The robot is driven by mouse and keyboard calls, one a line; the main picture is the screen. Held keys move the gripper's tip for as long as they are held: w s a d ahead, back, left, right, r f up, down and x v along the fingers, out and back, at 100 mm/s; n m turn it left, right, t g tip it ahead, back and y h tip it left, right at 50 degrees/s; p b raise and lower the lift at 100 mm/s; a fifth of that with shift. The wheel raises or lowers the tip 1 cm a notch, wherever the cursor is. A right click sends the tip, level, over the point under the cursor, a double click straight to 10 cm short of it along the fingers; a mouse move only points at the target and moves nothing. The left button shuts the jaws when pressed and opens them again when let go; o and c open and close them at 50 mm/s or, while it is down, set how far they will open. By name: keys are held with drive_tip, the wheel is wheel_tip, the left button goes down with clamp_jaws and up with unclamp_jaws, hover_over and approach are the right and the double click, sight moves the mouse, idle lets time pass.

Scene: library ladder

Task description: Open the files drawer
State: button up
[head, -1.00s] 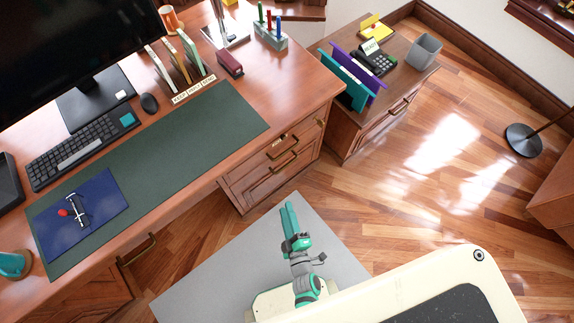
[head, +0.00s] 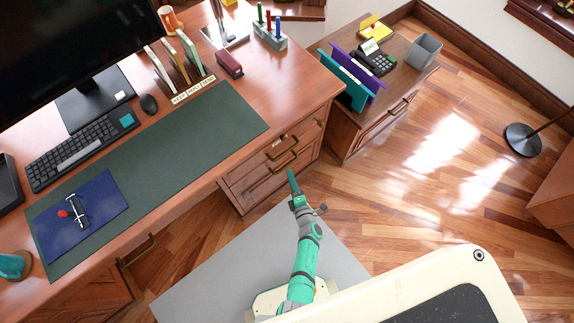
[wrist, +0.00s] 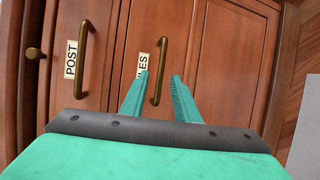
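The files drawer (wrist: 178,50) is a reddish-brown wooden front in the desk pedestal, with a partly hidden label ending in "LES". Its brass bar handle (wrist: 159,72) shows between my fingers in the wrist view. In the head view the drawer (head: 255,187) looks shut, under another drawer. My gripper (wrist: 160,76) is open, with two teal fingers pointing at the handle. Contact with the handle cannot be told. In the head view my gripper (head: 291,173) is just in front of the lower drawer.
The POST drawer (wrist: 99,75) with its own brass handle (wrist: 84,45) is beside the files drawer in the wrist view. The desk top (head: 300,92) overhangs above. A side cabinet (head: 345,132) stands to the right. Wooden floor (head: 400,205) is open on the right.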

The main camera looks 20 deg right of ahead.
sight(287, 165)
drive_tip(key=w, duration=0.2)
drive_tip(key=w+f, duration=0.1)
drive_tip(key=w, duration=0.3)
drive_tip(key=shift+w+d+f, duration=0.15)
drive_tip(key=shift+w+d, duration=0.1)
drive_tip(key=shift+w, duration=0.15)
drive_tip(key=shift+a, duration=0.15)
clamp_jaws()
